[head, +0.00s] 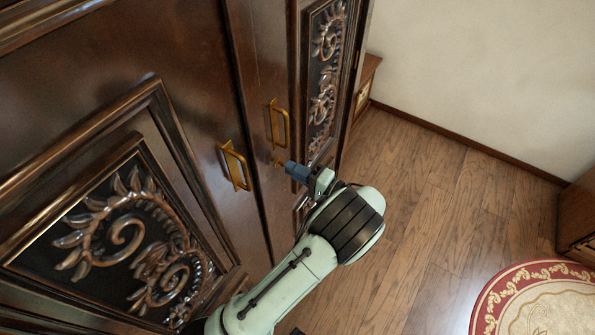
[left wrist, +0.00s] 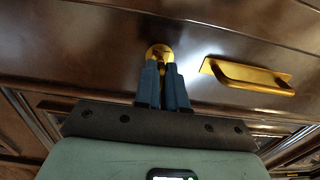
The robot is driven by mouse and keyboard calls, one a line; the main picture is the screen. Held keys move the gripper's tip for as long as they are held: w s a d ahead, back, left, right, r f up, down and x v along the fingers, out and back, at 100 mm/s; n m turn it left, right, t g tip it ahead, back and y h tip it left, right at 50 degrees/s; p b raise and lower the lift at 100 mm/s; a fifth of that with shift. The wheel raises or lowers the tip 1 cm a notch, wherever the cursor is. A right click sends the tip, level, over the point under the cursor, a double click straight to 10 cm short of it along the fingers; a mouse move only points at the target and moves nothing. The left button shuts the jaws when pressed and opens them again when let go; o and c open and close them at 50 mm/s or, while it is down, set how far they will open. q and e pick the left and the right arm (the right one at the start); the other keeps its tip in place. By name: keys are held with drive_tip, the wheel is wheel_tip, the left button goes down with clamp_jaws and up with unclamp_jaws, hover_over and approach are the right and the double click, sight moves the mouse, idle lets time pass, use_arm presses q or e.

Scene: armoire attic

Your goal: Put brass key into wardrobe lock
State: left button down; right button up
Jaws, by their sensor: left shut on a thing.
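The dark wooden wardrobe (head: 170,85) has a small brass lock (head: 277,161) below a brass handle. My left gripper (head: 290,168) is at the lock, its blue fingertips pointing at the door. In the left wrist view the fingers (left wrist: 163,80) are closed together just in front of the round brass lock plate (left wrist: 158,50). A bit of brass, the key (left wrist: 161,68), shows between the fingertips, mostly hidden by them. It lines up with the lock plate; I cannot tell how deep it sits. My right gripper is not in view.
Two brass handles, a left one (head: 234,165) and a right one (head: 279,125), stick out from the doors near the lock. Carved panels flank them. The wooden floor (head: 425,185) at the right is clear up to a round red rug (head: 490,300).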

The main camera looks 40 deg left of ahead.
use_arm(q)
drive_tip(key=shift+s+a, duration=0.1)
drive_tip(key=shift+a, duration=0.45)
drive_tip(key=c, duration=1.1)
unclamp_jaws()
drive_tip(key=shift+d, duration=0.1)
drive_tip(key=d, duration=0.4)
drive_tip(key=w+d+b, duration=0.1)
drive_tip(key=d, duration=0.8)
drive_tip(key=shift+w+d, duration=0.1)
drive_tip(key=shift+w, duration=0.15)
